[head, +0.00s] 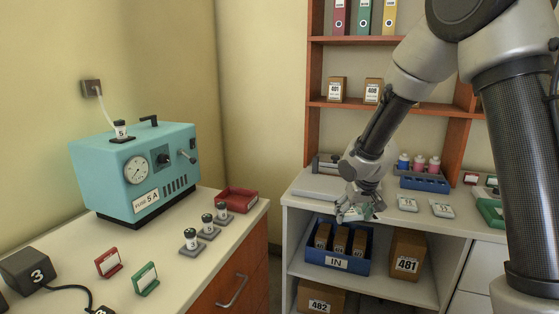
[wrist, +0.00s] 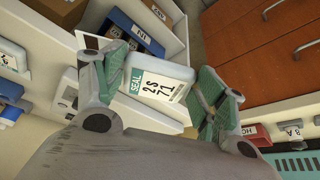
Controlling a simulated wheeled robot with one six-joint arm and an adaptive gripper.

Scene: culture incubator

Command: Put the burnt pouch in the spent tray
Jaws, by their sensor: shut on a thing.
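My gripper (head: 355,212) is over the front edge of the white counter on the right in the head view. In the wrist view my gripper (wrist: 162,84) is shut on a pale grey pouch (wrist: 172,68), with its green-padded fingers on either side. The pouch's label reads SEAL and 2S 71. I see no clear burn mark on the side that shows. Two similar pale pouches, a nearer one (head: 407,203) and one further right (head: 442,210), lie on the white counter. A small red tray (head: 238,198) sits on the left counter; I cannot read a label on it.
A teal machine (head: 135,170) and several dark-capped posts (head: 190,240) stand on the left counter. A blue IN bin (head: 338,262) and a box marked 481 (head: 406,255) are below the white counter. A rack with bottles (head: 424,183) and a green tray (head: 490,212) are to the right.

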